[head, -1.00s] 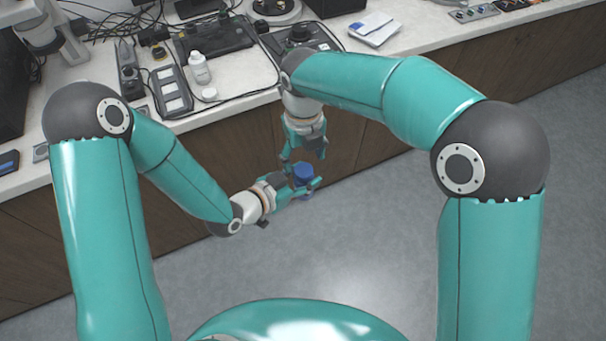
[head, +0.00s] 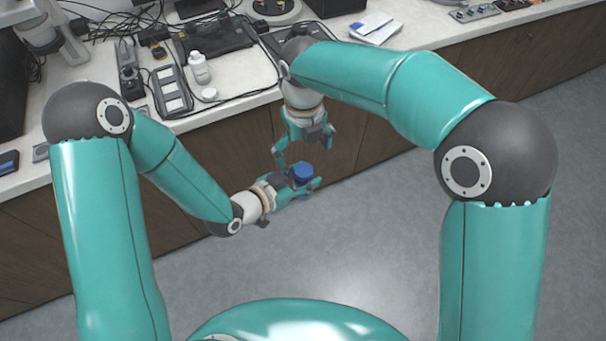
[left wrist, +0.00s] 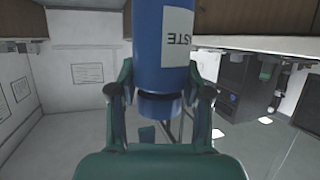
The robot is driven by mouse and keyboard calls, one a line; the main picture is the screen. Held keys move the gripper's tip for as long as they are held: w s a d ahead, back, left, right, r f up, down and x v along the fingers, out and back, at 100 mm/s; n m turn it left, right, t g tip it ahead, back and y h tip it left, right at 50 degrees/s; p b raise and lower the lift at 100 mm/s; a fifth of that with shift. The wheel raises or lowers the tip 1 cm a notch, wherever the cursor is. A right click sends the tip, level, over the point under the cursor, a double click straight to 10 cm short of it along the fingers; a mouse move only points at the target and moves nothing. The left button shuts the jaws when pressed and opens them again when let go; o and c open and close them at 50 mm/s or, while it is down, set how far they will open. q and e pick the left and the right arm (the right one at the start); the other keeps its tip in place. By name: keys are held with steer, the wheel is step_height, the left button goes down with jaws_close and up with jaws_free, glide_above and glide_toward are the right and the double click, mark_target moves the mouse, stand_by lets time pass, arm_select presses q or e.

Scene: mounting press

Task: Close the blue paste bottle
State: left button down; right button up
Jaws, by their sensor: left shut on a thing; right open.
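The blue paste bottle (head: 304,193) is held upright in front of the bench, over the floor. My left gripper (head: 303,184) is shut around its body. In the left wrist view the bottle (left wrist: 162,40) appears upside down, with part of its white label showing "STE". The blue cap (head: 302,173) is on top of the bottle; it also shows in the left wrist view (left wrist: 158,107). I cannot tell how tight it is. My right gripper (head: 304,147) is open above the cap, its fingers spread and apart from it.
The white bench (head: 245,108) runs behind the grippers. On it stand a white bottle (head: 199,70), a small white round cap (head: 208,94), a grey tray with pale pads (head: 172,92) and cabled devices. The grey floor in front is clear.

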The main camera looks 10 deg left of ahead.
step_height(320, 180, up, 10)
stand_by(0.4)
